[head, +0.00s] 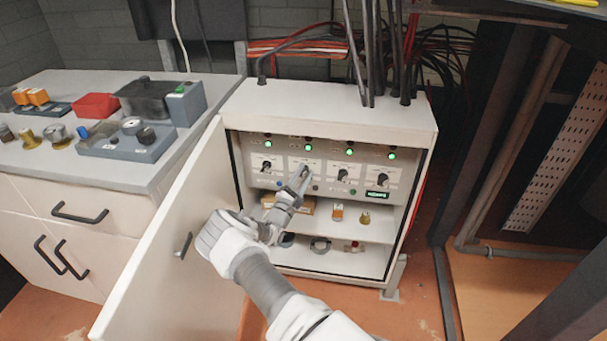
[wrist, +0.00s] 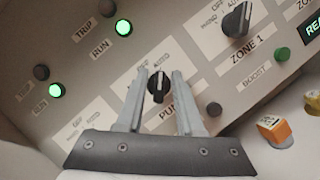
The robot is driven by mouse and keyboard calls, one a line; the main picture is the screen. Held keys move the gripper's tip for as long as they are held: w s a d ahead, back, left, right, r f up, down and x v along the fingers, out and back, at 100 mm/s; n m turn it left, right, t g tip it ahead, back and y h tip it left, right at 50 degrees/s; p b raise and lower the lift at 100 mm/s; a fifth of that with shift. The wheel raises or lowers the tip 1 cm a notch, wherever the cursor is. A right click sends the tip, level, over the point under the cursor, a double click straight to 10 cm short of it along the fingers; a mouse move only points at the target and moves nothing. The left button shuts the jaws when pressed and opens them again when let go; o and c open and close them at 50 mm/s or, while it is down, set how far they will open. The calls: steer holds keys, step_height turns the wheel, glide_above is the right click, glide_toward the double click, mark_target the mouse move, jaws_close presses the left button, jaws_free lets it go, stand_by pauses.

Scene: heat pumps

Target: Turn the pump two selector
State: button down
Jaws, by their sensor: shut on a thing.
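The pump two selector is a small black knob (wrist: 159,86) with a pale pointer mark, on a white label plate with OFF and AUTO printed above it. The mark points roughly up in the wrist view; which position it reads is too small to tell. My gripper (wrist: 157,80) has one finger on each side of this knob and is shut on it. In the head view my gripper (head: 301,176) reaches the second plate of the control panel (head: 280,182) and hides the knob. The pump label is partly covered by a finger.
A black zone 1 selector (wrist: 237,20) is to the right. Green run lamps (head: 308,148) are lit above. The open cabinet door (head: 165,240) stands left of my arm. A shelf below holds an orange-and-white part (head: 338,212). A bench (head: 70,150) with devices is at left.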

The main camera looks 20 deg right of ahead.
steer(key=shift+m, duration=0.3)
steer(key=c, duration=0.9)
jaws_free()
steer(key=shift+o, duration=0.2)
steer(key=shift+a+f, duration=0.1)
steer(key=shift+a, duration=0.05)
